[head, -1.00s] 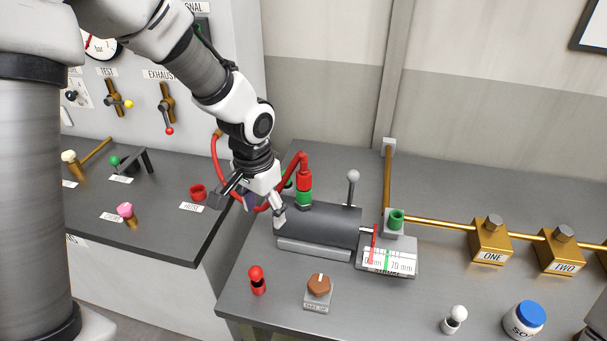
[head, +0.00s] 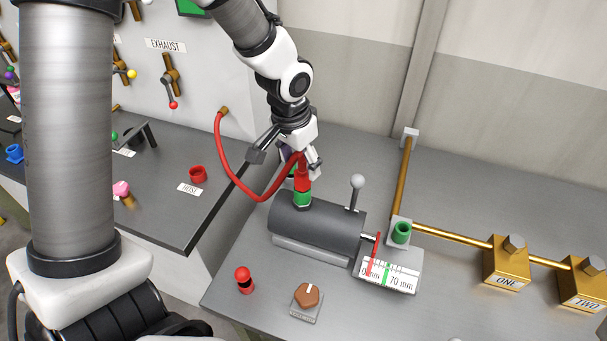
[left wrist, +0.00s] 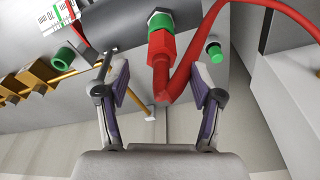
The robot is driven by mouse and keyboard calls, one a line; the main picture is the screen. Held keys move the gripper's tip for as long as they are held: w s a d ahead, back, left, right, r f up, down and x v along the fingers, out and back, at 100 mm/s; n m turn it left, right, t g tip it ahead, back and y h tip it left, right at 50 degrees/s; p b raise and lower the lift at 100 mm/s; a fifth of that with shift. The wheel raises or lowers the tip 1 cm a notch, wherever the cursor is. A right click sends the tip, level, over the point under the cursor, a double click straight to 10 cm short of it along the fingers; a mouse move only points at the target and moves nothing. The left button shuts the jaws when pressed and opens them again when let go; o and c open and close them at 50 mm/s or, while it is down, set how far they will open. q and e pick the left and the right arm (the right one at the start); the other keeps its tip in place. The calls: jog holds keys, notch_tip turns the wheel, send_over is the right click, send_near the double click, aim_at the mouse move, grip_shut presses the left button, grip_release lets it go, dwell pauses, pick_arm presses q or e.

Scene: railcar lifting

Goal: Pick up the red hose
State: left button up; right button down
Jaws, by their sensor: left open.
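The red hose (head: 245,194) hangs in a loop from a fitting on the wall panel to a red connector (head: 302,178). The connector stands upright on a green collar (head: 302,198) on top of the dark cylinder (head: 318,226). My left gripper (head: 288,160) is open just above the connector, with a finger on either side. In the left wrist view the hose (left wrist: 275,10) curves off to the upper right. The red connector (left wrist: 160,52) lies between the spread fingers (left wrist: 160,85), with gaps on both sides. My right gripper is not in view.
A lever (head: 357,184) stands on the cylinder, with a gauge plate (head: 388,274) at its right. A red-topped peg (head: 243,280) and a brown knob (head: 306,296) are in front. A red holder (head: 197,174) sits on the left counter, across a gap.

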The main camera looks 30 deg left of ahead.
aim_at(303, 173)
pick_arm(q)
jog(key=f, duration=0.1)
jog(key=w+f, duration=0.1)
jog(key=f, duration=0.2)
jog(key=shift+w+f+p, duration=0.2)
jog(key=shift+w+p, duration=0.15)
jog(key=shift+w+f, duration=0.15)
jog(key=shift+s+r, duration=0.2)
jog(key=shift+s, duration=0.05)
jog(key=c, duration=0.4)
jog(key=shift+s+r, duration=0.1)
jog(key=shift+s, duration=0.15)
grip_shut()
jog(key=shift+w, duration=0.1)
